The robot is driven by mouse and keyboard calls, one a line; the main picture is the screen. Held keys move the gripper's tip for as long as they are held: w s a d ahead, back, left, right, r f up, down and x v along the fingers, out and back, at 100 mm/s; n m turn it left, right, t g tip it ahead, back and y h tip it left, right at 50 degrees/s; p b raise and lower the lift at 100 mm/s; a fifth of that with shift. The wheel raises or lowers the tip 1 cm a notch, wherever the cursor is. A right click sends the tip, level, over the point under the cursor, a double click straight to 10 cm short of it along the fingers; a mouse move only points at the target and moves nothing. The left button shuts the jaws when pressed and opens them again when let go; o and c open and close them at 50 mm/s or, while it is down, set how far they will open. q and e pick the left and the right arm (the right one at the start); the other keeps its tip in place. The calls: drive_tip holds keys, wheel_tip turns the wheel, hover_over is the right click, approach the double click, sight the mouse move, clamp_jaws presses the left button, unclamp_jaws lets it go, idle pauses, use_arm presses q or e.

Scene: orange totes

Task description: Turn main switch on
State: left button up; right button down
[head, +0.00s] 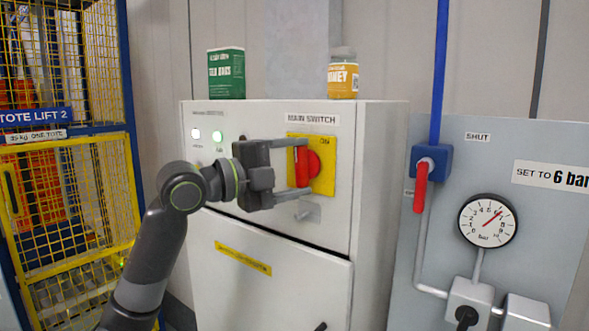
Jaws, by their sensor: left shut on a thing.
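The main switch (313,163) is a red rotary handle on a yellow plate (325,188), on the front of a white cabinet under a "MAIN SWITCH" label (312,119). Its red grip stands upright. "ON" seems to be printed at the top of the plate. My left gripper (301,168) comes in from the left with one finger at the top of the grip and one at the bottom. It is shut on the red handle. The fingers hide part of the handle and plate. My right gripper is not in view.
A green box (226,73) and a honey jar (343,74) stand on the cabinet (382,150). Two lamps glow at its upper left. At right, a panel carries a red-handled valve (421,187) and a pressure gauge (487,220). A yellow mesh tote lift (75,190) stands at left.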

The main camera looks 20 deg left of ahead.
use_arm(q)
drive_tip(key=shift+f+m, duration=0.1)
drive_tip(key=shift+m, duration=0.4)
drive_tip(key=o, duration=1)
drive_tip(key=shift+r+b+v, duration=0.15)
drive_tip(key=shift+b+v, duration=1.8)
drive_tip(key=shift+v, duration=2.4)
drive_tip(key=shift+r+b+v, duration=0.15)
drive_tip(key=shift+b+v, duration=1.8)
drive_tip(key=shift+v, duration=2.45)
drive_tip(key=shift+r, duration=0.1)
